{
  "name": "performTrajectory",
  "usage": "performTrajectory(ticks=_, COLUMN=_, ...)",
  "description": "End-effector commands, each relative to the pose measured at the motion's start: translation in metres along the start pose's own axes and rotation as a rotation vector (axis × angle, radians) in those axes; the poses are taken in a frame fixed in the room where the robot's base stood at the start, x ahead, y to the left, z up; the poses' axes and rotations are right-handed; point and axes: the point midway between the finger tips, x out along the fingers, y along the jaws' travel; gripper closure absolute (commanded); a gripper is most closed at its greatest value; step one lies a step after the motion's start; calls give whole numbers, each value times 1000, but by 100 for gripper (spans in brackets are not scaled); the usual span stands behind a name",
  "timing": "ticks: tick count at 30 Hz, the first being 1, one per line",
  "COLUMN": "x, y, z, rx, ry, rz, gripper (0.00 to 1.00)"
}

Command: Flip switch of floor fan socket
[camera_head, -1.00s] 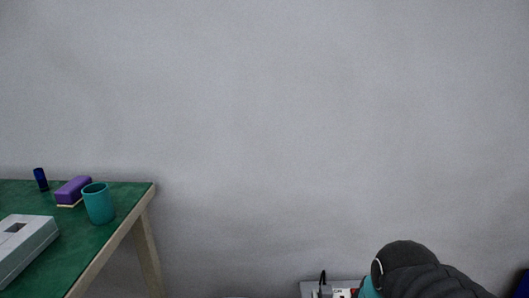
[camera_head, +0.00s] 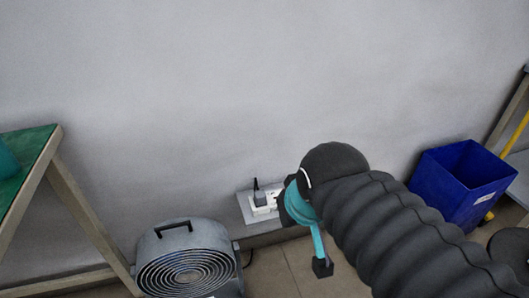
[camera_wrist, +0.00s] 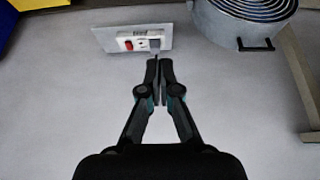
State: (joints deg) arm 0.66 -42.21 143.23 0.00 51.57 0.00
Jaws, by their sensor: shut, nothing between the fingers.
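The socket plate (camera_wrist: 104,38) is on the grey wall at the top of the wrist view. It carries a white socket panel with a red switch (camera_wrist: 128,44) on its left side. A grey plug (camera_wrist: 155,44) sits at the panel's right side. My gripper (camera_wrist: 159,68) is shut and empty. Its fingertips appear just below the plug in the wrist view, to the right of the red switch; contact cannot be told. In the head view the socket plate (camera_head: 244,207) shows beside my arm, with the plug (camera_head: 259,197); the switch is hardly visible there, and my fingertips are hidden.
The floor fan (camera_head: 188,262) stands below and left of the socket; it shows top right in the wrist view (camera_wrist: 240,18). A green-topped table (camera_head: 30,146) is at left. A blue bin (camera_head: 455,190) stands at right. Bare wall surrounds the plate.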

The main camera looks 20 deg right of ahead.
Motion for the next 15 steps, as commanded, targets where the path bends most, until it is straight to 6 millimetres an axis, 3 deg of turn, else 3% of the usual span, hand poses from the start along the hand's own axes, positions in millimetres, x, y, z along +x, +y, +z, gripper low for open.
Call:
performTrajectory(ticks=5, x=23, y=7, z=0, rx=24, ry=-87, rz=11, gripper=100)
performTrajectory(ticks=15, x=64, y=25, z=-37, rx=72, ry=-227, rz=29, gripper=100)
